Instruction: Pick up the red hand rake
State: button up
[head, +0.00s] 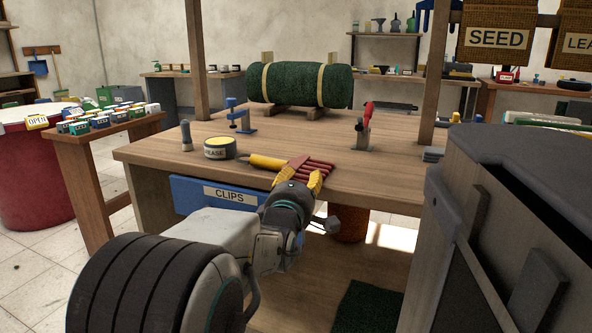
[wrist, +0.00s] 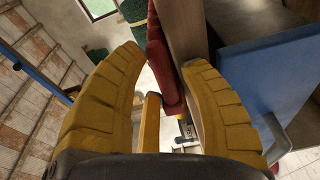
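The red hand rake (head: 312,166) lies on the wooden workbench near its front edge, with its red tines to the right and its yellow handle pointing left. My gripper (head: 299,175) is at the bench's front edge, just in front of the rake in the picture, overlapping its near side. In the wrist view, the two yellow fingers of my gripper (wrist: 163,60) stand wide apart. A red part of the rake (wrist: 165,65) shows between them, close to the right finger. I cannot tell whether they touch. A short yellow piece between the fingers is unclear.
A grease tin (head: 220,148) and a dark cylinder (head: 186,136) stand left of the rake. A blue clips bin (head: 190,192) hangs below the bench edge. A red-handled clamp (head: 366,128) and a green roll (head: 300,85) are farther back. A dark cabinet (head: 500,215) fills the right.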

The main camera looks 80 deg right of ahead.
grip_shut()
jog(key=shift+r, duration=0.15)
dwell(0.4)
